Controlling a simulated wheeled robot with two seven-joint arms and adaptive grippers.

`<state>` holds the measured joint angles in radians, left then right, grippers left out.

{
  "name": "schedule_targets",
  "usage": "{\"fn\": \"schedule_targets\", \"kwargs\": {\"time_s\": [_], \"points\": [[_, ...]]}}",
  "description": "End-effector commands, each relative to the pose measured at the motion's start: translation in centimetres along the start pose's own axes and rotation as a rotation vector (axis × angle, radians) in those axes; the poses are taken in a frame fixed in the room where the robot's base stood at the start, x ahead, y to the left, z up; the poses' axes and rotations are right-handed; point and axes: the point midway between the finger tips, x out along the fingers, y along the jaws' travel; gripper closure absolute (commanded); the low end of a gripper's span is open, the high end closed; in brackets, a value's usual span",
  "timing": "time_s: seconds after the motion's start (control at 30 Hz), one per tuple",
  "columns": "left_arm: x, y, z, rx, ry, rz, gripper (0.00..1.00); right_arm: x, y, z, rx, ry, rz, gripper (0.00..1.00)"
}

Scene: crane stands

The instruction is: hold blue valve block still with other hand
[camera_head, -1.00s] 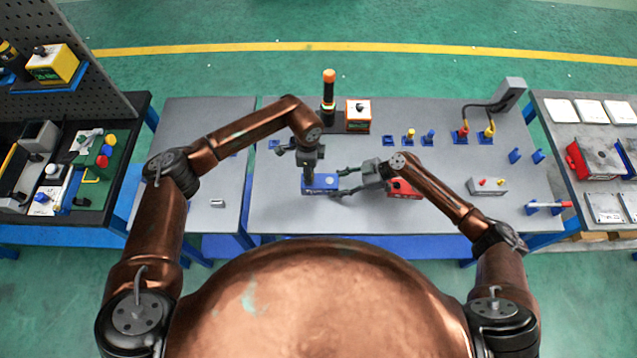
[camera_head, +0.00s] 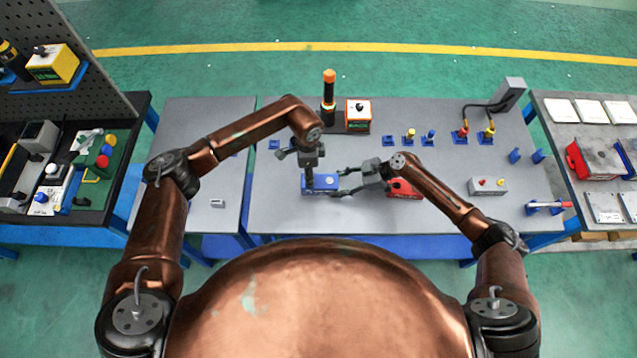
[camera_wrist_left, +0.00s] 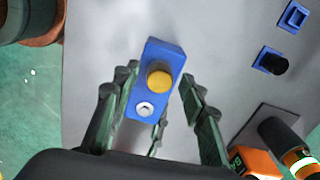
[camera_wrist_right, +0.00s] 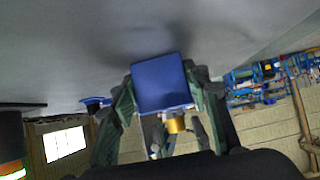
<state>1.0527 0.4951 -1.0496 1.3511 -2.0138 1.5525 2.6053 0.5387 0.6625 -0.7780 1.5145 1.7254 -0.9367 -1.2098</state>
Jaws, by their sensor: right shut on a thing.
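The blue valve block (camera_head: 322,183) lies on the grey bench, in front of my column. In the left wrist view the block (camera_wrist_left: 163,67) shows a brass knob and a pale hexagonal fitting on top. My right gripper (camera_head: 343,182) comes from the right and is shut on the block's right end. In the right wrist view the block's blue face (camera_wrist_right: 160,85) sits between its fingers. My left gripper (camera_head: 296,165) is over the block's left part. Its fingers (camera_wrist_left: 152,105) are spread on both sides of the block, with gaps visible.
A red box (camera_head: 404,189) lies beneath my right forearm. A black and orange cylinder (camera_head: 329,100) and an orange-white box (camera_head: 358,118) stand behind the block. Blue holders with plugs (camera_head: 430,137) and a small grey switch box (camera_head: 487,186) are to the right.

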Motion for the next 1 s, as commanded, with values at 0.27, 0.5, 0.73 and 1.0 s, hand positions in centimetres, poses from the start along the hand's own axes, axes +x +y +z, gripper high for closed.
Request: {"fn": "schedule_targets", "kwargs": {"time_s": [0.27, 0.5, 0.73, 1.0], "points": [[0.03, 0.01, -0.01, 0.008, 0.0, 0.0, 0.63, -0.01, -0.08, 0.26, 0.001, -0.004, -0.001, 0.9], [-0.02, -0.08, 0.03, 0.28, -0.001, -0.001, 0.63, 0.0, -0.09, 0.24, 0.001, -0.004, -0.001, 0.9], [0.03, -0.03, -0.01, 0.456, 0.001, 0.0, 0.63, 0.01, -0.09, 0.22, 0.001, -0.003, -0.002, 0.9], [-0.01, -0.07, -0.01, 0.755, -0.001, 0.0, 0.63, 0.02, -0.1, 0.21, 0.001, -0.003, -0.002, 0.9]]}}
